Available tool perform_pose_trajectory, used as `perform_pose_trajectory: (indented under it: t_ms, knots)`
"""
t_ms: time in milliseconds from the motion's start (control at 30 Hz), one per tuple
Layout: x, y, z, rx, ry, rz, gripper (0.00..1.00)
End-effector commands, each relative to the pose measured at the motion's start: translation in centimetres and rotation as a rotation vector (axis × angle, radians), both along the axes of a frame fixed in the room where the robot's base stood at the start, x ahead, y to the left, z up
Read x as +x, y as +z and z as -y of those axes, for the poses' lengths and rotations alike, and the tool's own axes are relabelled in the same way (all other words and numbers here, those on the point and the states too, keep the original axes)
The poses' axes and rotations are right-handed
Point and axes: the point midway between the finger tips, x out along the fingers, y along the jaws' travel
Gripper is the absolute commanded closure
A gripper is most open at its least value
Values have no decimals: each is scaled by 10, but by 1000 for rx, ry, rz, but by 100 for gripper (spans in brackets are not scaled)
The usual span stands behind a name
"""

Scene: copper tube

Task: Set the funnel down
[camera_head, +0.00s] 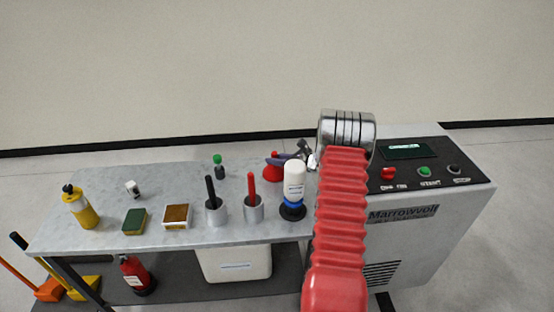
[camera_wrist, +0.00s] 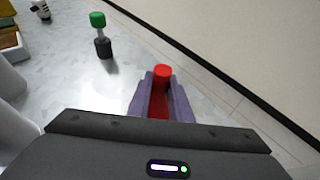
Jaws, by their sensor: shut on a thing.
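The red funnel (camera_head: 272,174) is at the back right of the grey table, its wide part low and close to the tabletop. I cannot tell whether it touches the table. My gripper (camera_head: 277,159), with purple fingers, reaches it from the right and is shut on it. In the wrist view the funnel's red end (camera_wrist: 161,72) shows between the two purple fingers (camera_wrist: 160,92). The lower part of the funnel is hidden there by my gripper.
A white bottle with a blue band (camera_head: 294,182) stands in front, near two cups with handles (camera_head: 215,209). A grey machine (camera_head: 430,225) is at the right.

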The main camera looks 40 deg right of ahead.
Motion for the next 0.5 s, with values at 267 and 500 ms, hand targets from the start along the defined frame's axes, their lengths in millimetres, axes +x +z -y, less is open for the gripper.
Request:
perform_pose_trajectory:
  t_ms: [267,500]
  knots:
    - [0,-2,0,-1,0,1,100]
    - [0,-4,0,-1,0,1,74]
